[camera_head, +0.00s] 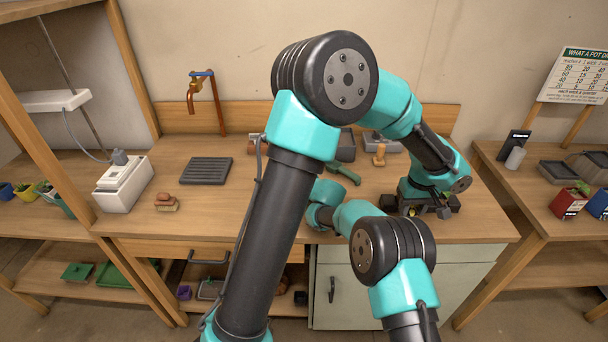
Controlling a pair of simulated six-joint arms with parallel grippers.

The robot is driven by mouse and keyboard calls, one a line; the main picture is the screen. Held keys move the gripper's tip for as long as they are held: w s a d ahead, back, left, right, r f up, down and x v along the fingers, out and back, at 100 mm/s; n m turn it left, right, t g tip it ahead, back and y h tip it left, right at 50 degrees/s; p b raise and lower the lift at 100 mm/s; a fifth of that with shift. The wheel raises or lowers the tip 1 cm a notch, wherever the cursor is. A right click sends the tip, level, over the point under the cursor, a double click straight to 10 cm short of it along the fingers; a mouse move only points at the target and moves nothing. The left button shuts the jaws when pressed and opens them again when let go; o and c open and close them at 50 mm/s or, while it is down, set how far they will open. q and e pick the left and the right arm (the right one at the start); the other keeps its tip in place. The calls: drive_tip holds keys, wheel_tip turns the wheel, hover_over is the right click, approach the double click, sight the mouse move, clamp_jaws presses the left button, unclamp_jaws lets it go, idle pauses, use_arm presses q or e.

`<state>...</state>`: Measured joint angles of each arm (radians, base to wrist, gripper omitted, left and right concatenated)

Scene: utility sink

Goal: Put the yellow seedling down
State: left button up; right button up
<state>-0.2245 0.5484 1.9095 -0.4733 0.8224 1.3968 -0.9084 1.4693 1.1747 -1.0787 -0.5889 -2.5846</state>
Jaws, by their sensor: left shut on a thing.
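My left gripper (428,208) is at the right part of the wooden counter, low over its surface and pointing down. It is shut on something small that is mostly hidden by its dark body. Small yellow bits show at the fingers, which fits the yellow seedling (443,212); I cannot tell whether it touches the counter. My right arm reaches in from the lower right, and its wrist bends behind my left arm. My right gripper is hidden there.
A dark ribbed tray (206,171), brown stacked pieces (166,202) and a white device (124,184) stand at left on the counter (220,218). A copper tap (206,100) is behind. A green tool (345,172) and wooden stamp-like piece (379,155) lie near the left gripper.

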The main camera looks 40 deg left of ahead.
use_arm(q)
drive_tip(key=a+r+n, duration=0.2)
drive_tip(key=a+n, duration=0.2)
drive_tip(key=a, duration=0.9)
drive_tip(key=a+r+n, duration=0.3)
drive_tip(key=a, duration=1.1)
drive_tip(key=s+a+r+n, duration=0.3)
drive_tip(key=s+a+n, duration=0.1)
drive_tip(key=a, duration=0.2)
drive_tip(key=s+a+r+n, duration=0.3)
drive_tip(key=s+a+n, duration=0.2)
drive_tip(key=a, duration=0.2)
drive_tip(key=shift+r, duration=0.3)
drive_tip(key=shift+f, duration=0.15)
wheel_tip(320, 180, down, 6)
drive_tip(key=shift+f, duration=1.85)
